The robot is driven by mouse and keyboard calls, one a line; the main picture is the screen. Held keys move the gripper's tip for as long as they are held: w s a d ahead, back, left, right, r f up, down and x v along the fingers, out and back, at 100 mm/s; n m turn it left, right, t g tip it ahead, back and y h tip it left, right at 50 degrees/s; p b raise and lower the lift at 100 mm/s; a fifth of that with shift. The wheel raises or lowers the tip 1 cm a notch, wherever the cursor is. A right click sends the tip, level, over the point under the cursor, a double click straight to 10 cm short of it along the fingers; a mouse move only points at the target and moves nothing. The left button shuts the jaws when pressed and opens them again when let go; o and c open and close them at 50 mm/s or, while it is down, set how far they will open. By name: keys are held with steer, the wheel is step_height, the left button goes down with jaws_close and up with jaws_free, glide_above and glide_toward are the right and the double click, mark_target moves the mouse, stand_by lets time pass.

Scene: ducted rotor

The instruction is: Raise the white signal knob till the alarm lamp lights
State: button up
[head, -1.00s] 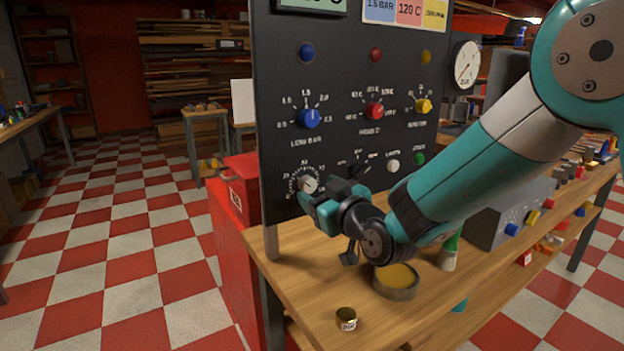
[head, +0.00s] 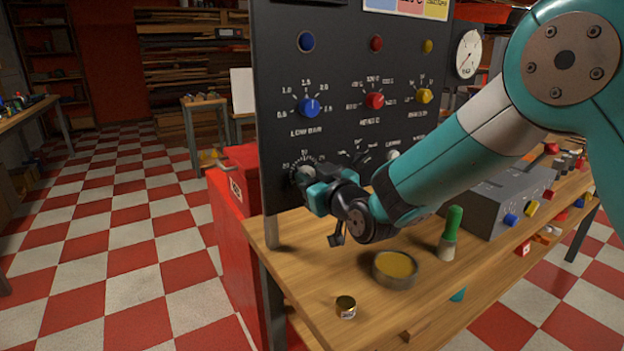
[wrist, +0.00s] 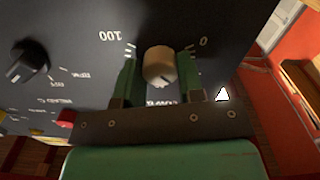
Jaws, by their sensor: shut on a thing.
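The black panel (head: 345,120) stands upright at the bench edge. Its white knob (head: 307,171) sits low at the left on a printed dial and shows only partly past my gripper (head: 308,190). In the wrist view the knob (wrist: 159,62) looks pale tan, between the two fingers of my gripper (wrist: 158,75), which is shut on it. The dial marks 0 and 100 show either side, upside down. Blue (head: 306,41), red (head: 376,43) and yellow (head: 428,46) round lamps sit in a row above; none clearly glows. I cannot tell which is the alarm lamp.
Blue (head: 309,107), red (head: 374,100) and yellow (head: 424,96) knobs sit above my gripper. A black knob (wrist: 28,62) is beside it in the wrist view. A round tin (head: 396,270), a small jar (head: 346,307) and a green-handled tool (head: 451,232) stand on the bench.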

steer(key=shift+m+b, duration=0.4)
steer(key=shift+m, duration=0.7)
steer(key=o, duration=0.9)
steer(key=b+v, duration=0.5)
steer(key=v, duration=1.2)
steer(key=shift+s+d, duration=0.15)
